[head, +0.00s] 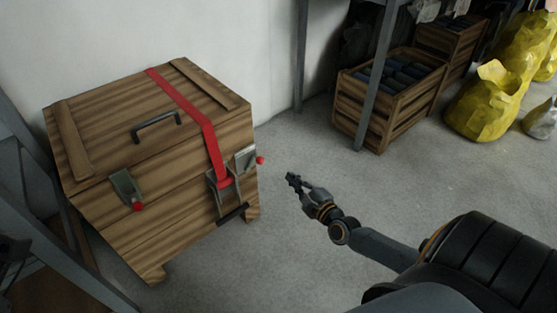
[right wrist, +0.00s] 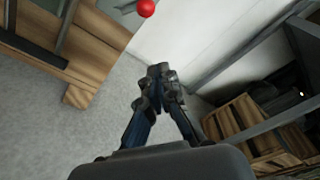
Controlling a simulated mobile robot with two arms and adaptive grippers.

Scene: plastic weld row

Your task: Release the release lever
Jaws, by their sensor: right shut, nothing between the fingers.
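A wooden chest (head: 110,215) stands closed at the left of the head view, with a red strap (head: 190,105) over its lid. The strap runs down to a metal buckle (head: 224,187) on the front, with a dark lever-like bar (head: 233,215) low beside it. I cannot tell for sure which part is the release lever. My right gripper (head: 292,180) is shut and empty, to the right of the chest and apart from it. My left gripper is not seen.
Latches with red knobs sit on the chest's front (head: 127,188) and right corner (head: 247,158). A dark handle (head: 157,126) is on the lid. A wooden crate (head: 388,100), grey post (head: 376,75) and yellow bags (head: 488,102) stand behind. The floor between is clear.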

